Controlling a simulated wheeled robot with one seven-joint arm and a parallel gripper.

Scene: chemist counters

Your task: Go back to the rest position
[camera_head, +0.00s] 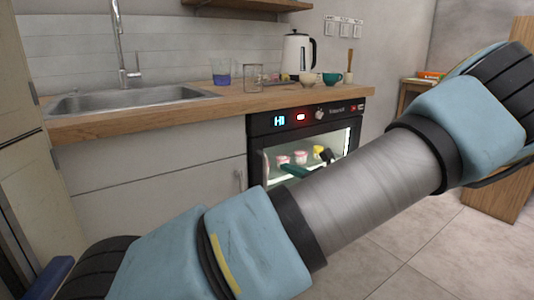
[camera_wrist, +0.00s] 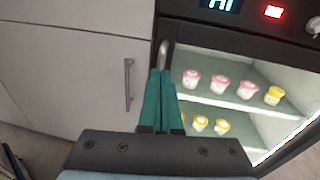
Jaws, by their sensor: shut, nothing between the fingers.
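My gripper's green fingers (camera_wrist: 158,101) are shut and empty in the wrist view. They lie in front of the dark frame of the lit cabinet, close to its metal handle (camera_wrist: 164,53); I cannot tell if they touch it. In the head view, the green fingers show in front of the cabinet (camera_head: 290,122), partly hidden behind my arm. My arm crosses the lower and right part of the head view.
The cabinet holds several pink-lidded and yellow-lidded jars (camera_wrist: 220,84) on shelves. A wooden counter (camera_head: 150,115) above carries a sink (camera_head: 130,98), a kettle (camera_head: 298,53) and cups. A grey cupboard door (camera_wrist: 75,65) is left of the cabinet. Tiled floor lies at lower right.

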